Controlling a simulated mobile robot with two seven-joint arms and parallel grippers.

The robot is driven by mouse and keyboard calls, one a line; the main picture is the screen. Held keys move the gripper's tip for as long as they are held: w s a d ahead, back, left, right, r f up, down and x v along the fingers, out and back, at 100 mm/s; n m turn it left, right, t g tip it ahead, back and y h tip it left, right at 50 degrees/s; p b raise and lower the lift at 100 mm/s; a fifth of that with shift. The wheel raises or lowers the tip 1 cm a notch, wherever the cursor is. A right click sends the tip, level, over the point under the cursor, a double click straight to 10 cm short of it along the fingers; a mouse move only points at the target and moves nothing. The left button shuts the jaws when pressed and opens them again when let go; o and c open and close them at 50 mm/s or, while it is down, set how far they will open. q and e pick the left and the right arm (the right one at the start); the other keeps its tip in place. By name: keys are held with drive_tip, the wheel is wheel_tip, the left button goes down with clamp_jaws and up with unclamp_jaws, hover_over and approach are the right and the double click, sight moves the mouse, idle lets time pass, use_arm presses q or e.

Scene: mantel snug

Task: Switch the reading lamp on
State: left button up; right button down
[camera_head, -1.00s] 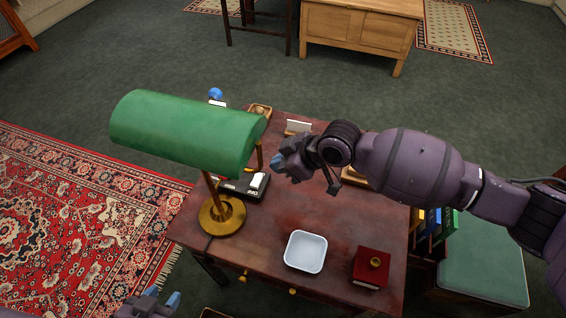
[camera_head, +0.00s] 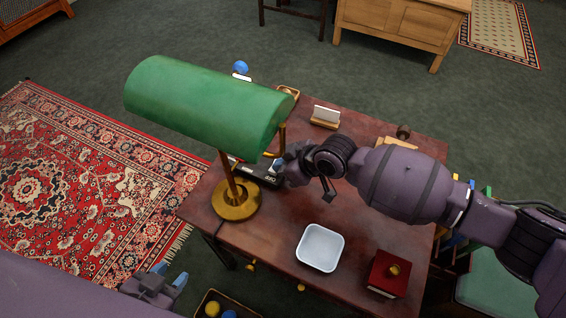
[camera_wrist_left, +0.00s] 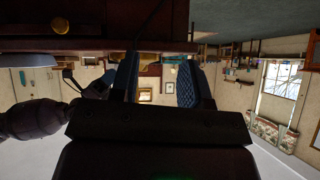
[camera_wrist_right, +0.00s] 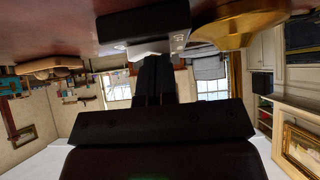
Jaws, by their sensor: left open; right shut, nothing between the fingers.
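The reading lamp has a green shade (camera_head: 205,105), a brass stem and a round brass base (camera_head: 237,204) at the desk's left side. A black switch box (camera_head: 266,181) lies beside the base, partly hidden by the shade and my right gripper. My right gripper (camera_head: 279,166) is shut and empty, right at the box. In the right wrist view its closed fingers (camera_wrist_right: 155,78) are close to the box's pale rocker (camera_wrist_right: 150,49); I cannot tell whether they touch. My left gripper (camera_head: 170,275) is open and empty, off the desk's front left; its fingers show in the left wrist view (camera_wrist_left: 156,80).
A card holder (camera_head: 325,117) is behind. A tray (camera_head: 222,306) with coloured balls is below the front edge. The desk's middle is clear.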

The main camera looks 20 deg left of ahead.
drive_tip(key=shift+p, duration=0.3)
drive_tip(key=shift+s+f+t, duration=0.15)
drive_tip(key=shift+t, duration=0.15)
drive_tip(key=shift+s+f+n+p, duration=0.1)
drive_tip(key=shift+f+n+p, duration=0.05)
drive_tip(key=shift+n+p, duration=0.15)
drive_tip(key=shift+f, duration=0.25)
use_arm(q)
drive_tip(key=shift+s+a+f, duration=0.15)
drive_tip(key=shift+s+f, duration=0.1)
drive_tip(key=shift+s, duration=0.35)
